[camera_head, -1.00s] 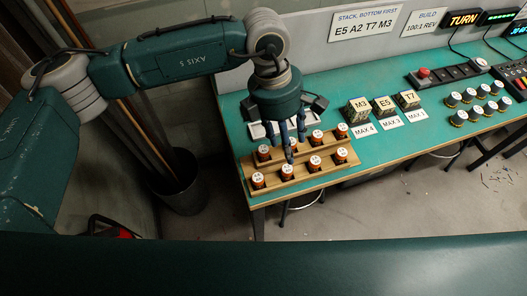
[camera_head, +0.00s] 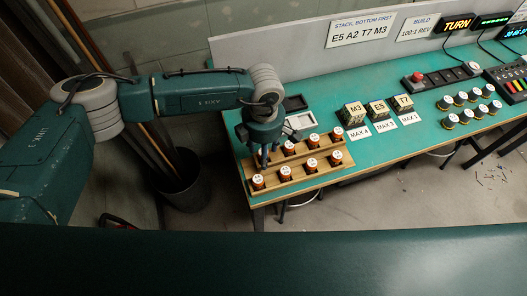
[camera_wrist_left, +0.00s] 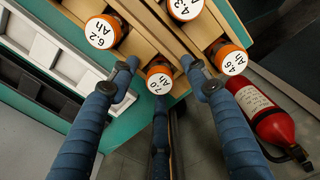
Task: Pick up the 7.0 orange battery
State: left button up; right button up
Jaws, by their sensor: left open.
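The 7.0 battery (camera_wrist_left: 159,80) is an orange cylinder with a white top label, standing at the end of a wooden rack row in the left wrist view. My left gripper (camera_wrist_left: 161,72) is open, its blue fingers spread around this battery with gaps on both sides. I cannot tell whether a finger touches it. In the head view my left gripper (camera_head: 262,161) points down over the left end of the rack's back row, hiding the battery there. My right gripper is not in view.
The 6.2 (camera_wrist_left: 102,32), 4.3 (camera_wrist_left: 185,6) and 4.6 (camera_wrist_left: 232,60) batteries stand close around in the wooden rack (camera_head: 299,182). A pale tray (camera_head: 300,121) lies behind. Marked blocks (camera_head: 378,109) stand to the right. A red extinguisher (camera_wrist_left: 272,127) is below the bench.

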pick_arm(q)
jog(key=shift+f, duration=0.3)
grip_shut()
jog(key=shift+r, duration=0.1)
